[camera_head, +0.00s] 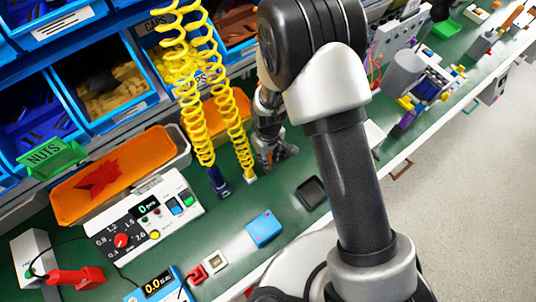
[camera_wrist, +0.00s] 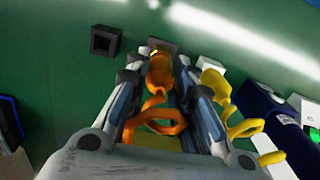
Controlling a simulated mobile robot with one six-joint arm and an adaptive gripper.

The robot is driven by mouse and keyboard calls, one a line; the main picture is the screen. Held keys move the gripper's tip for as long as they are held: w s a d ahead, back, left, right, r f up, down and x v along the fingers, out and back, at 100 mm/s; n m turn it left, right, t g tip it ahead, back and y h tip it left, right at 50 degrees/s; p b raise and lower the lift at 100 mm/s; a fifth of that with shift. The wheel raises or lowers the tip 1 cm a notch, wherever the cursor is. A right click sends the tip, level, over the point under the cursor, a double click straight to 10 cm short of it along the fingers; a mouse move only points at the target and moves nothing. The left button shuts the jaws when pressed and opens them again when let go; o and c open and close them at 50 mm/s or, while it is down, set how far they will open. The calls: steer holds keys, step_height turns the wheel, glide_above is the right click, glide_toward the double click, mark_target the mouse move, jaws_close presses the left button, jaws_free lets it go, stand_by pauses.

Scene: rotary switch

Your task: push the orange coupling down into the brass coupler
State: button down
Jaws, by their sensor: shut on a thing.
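In the wrist view, my gripper (camera_wrist: 160,68) is shut on the orange coupling (camera_wrist: 159,74), which sits between the two fingers. An orange coiled hose (camera_wrist: 155,120) runs back from it between the fingers. A dark block (camera_wrist: 166,46) lies just beyond the coupling's front end, with a small brassy-yellow spot (camera_wrist: 153,52) at that end. I cannot tell whether this is the brass coupler or whether the coupling touches it. In the head view, my gripper (camera_head: 276,155) points down over the green bench, partly hidden by my arm. The orange coupling cannot be made out there.
Yellow coiled hoses (camera_head: 232,115) hang left of my gripper; a yellow coupling (camera_wrist: 213,82) is close beside the right finger. A dark square block (camera_wrist: 104,40) stands left of the fingertips. A control box (camera_head: 145,217), blue box (camera_head: 264,228) and black tray (camera_head: 311,192) lie on the bench.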

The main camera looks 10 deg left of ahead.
steer(key=shift+f, duration=0.2)
steer(key=c, duration=1.3)
jaws_free()
step_height(320, 180, up, 12)
